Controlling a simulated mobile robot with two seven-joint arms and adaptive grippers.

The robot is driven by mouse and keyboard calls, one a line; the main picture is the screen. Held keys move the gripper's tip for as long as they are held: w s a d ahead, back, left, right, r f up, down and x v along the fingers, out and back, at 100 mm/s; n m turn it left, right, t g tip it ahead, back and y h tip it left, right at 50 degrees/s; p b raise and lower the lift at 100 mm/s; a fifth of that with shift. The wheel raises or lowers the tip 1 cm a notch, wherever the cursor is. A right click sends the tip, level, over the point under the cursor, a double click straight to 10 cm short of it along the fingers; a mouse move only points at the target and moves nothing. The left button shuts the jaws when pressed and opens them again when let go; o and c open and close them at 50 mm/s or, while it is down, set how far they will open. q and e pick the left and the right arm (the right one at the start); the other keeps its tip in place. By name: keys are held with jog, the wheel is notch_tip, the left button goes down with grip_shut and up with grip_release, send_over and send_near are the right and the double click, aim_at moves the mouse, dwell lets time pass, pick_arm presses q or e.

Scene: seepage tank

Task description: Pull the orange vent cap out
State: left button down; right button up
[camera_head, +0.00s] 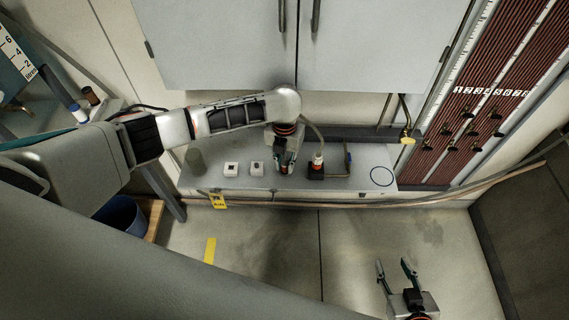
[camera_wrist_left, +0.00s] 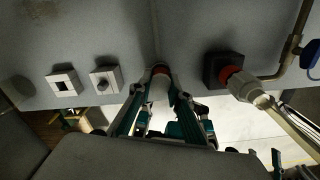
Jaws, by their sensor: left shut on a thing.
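In the left wrist view, a small piece with a red-orange ring, which looks like the orange vent cap (camera_wrist_left: 161,70), sits at the fingertips of my left gripper (camera_wrist_left: 160,90). A pale cylindrical part shows between the fingers. The gripper is shut on it, close to the grey bench surface. I cannot tell whether the cap is still seated. In the head view my left gripper (camera_head: 284,164) points down at the bench and hides the cap. My right gripper (camera_head: 396,272) is open and empty, low above the floor at the lower right.
A black block with a red-orange ring and a white hose fitting (camera_head: 316,163) stands just right of my left gripper. Two small white switch boxes (camera_head: 231,169) (camera_head: 257,168) are to its left. A grey-green cylinder (camera_head: 195,160) stands farther left. Cabinet doors (camera_head: 375,45) hang behind the bench.

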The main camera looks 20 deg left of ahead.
pick_arm(q)
jog(key=shift+r+p, duration=1.95)
jog(key=shift+p, duration=0.15)
